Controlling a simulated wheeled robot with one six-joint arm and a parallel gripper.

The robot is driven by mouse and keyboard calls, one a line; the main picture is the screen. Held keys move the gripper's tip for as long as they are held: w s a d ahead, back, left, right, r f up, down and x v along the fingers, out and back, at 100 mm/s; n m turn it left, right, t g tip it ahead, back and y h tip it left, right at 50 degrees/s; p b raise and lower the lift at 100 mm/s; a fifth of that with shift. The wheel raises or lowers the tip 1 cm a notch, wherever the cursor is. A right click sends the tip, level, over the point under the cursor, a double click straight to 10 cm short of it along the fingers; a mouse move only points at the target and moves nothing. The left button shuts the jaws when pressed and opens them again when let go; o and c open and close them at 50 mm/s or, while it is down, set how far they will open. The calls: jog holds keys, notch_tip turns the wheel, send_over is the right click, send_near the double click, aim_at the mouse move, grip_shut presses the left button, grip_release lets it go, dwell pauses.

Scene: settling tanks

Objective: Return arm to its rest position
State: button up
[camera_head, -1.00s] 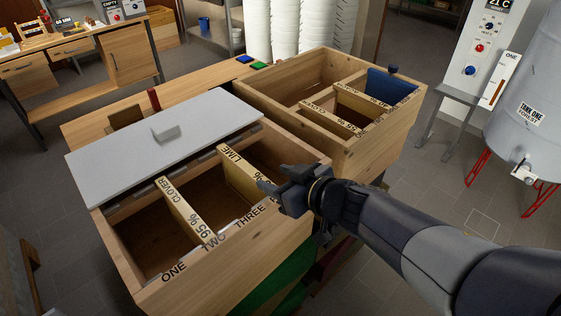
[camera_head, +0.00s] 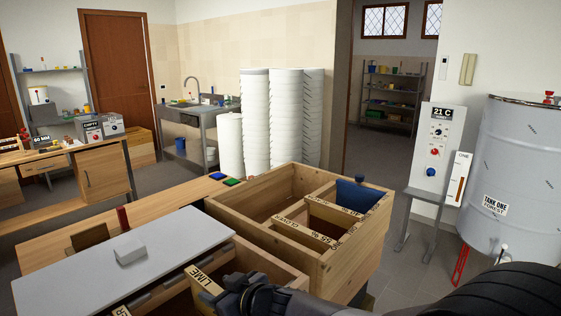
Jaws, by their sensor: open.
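My gripper (camera_head: 240,294) is at the bottom edge of the head view, in front of the near wooden box (camera_head: 283,272) and close to its divider marked LIME (camera_head: 203,280). Its fingers are small and partly cut off by the frame edge, and nothing shows held in it. My arm runs from there to the lower right corner.
A second wooden box (camera_head: 325,262) with dividers and a blue panel (camera_head: 357,194) stands behind. A steel tank (camera_head: 520,180) and control panel (camera_head: 438,145) stand right. White stacks (camera_head: 285,120) stand at the back.

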jog(key=shift+f, duration=0.2)
jog(key=shift+f+b, duration=0.2)
jog(key=shift+b, duration=0.15)
jog(key=p+v, duration=0.1)
jog(key=v, duration=0.2)
jog(key=p+v, duration=0.2)
jog(key=v, duration=0.2)
jog(key=p+v, duration=0.1)
jog(key=v, duration=0.3)
jog(key=shift+w+d+r, duration=0.1)
jog(key=shift+r, duration=0.2)
jog(key=b+x, duration=0.1)
jog(key=x, duration=0.2)
jog(key=b+x, duration=0.1)
jog(key=x, duration=0.3)
jog(key=f+b+x, duration=0.1)
jog(key=b+x, duration=0.1)
jog(key=x, duration=0.1)
jog(key=shift+w+a+r+p, duration=0.3)
jog(key=shift+a, duration=0.3)
notch_tip(320, 180, up, 5)
jog(key=p, duration=0.3)
jog(key=shift+d+f+p, duration=0.1)
jog(key=shift+f+p, duration=0.1)
jog(key=shift+p, duration=0.15)
jog(key=shift+s+r+p, duration=0.1)
jog(key=shift+r+p, duration=0.35)
jog(key=shift+r, duration=0.15)
jog(key=shift+d, duration=0.1)
